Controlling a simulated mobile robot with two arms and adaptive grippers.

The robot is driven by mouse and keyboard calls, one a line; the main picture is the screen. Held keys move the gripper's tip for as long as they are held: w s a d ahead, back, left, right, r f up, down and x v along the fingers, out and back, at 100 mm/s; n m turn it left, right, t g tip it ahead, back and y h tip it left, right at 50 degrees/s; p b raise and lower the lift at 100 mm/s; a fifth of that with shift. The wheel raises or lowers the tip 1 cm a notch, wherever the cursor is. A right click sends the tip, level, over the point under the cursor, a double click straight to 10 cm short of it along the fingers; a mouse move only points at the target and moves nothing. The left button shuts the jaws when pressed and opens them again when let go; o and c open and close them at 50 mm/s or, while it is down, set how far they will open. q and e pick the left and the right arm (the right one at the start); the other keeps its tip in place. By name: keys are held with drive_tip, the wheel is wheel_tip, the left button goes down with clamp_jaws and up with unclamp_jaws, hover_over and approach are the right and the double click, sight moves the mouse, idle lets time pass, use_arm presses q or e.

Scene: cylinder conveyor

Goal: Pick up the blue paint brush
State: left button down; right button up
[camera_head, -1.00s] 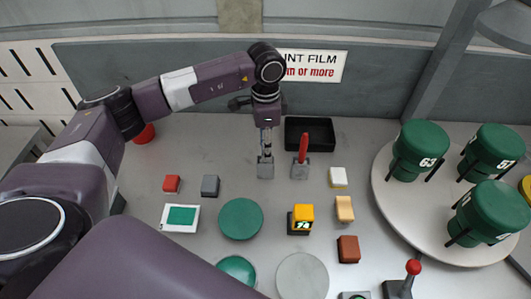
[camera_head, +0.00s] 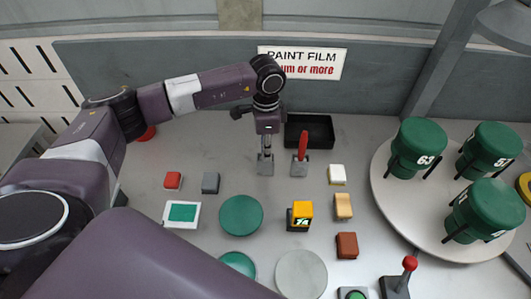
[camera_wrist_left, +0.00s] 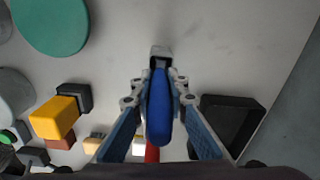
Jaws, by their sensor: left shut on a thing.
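The blue paint brush (camera_wrist_left: 158,105) shows in the left wrist view as a blue handle between the two fingers, above a small grey metal block (camera_wrist_left: 160,57). In the head view the brush is hidden by my left gripper (camera_head: 265,153), which points down over the matching grey block (camera_head: 265,168). My left gripper (camera_wrist_left: 159,98) is shut on the blue brush. The brush still appears to be at its block. A red brush (camera_head: 303,146) stands upright in a similar block just right of it. My right gripper is not in view.
A black tray (camera_head: 324,131) lies behind the red brush. Small coloured blocks, a green disc (camera_head: 241,215) and a pale disc (camera_head: 301,274) lie nearer. A turntable (camera_head: 389,208) with green canisters stands at right. The back wall carries a sign (camera_head: 303,63).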

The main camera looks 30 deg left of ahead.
use_arm(q)
drive_tip(key=shift+r, duration=0.1)
drive_tip(key=shift+w+r, duration=0.1)
drive_tip(key=shift+r, duration=0.4)
wheel_tip(320, 180, up, 19)
drive_tip(key=b, duration=0.4)
drive_tip(key=shift+f, duration=0.1)
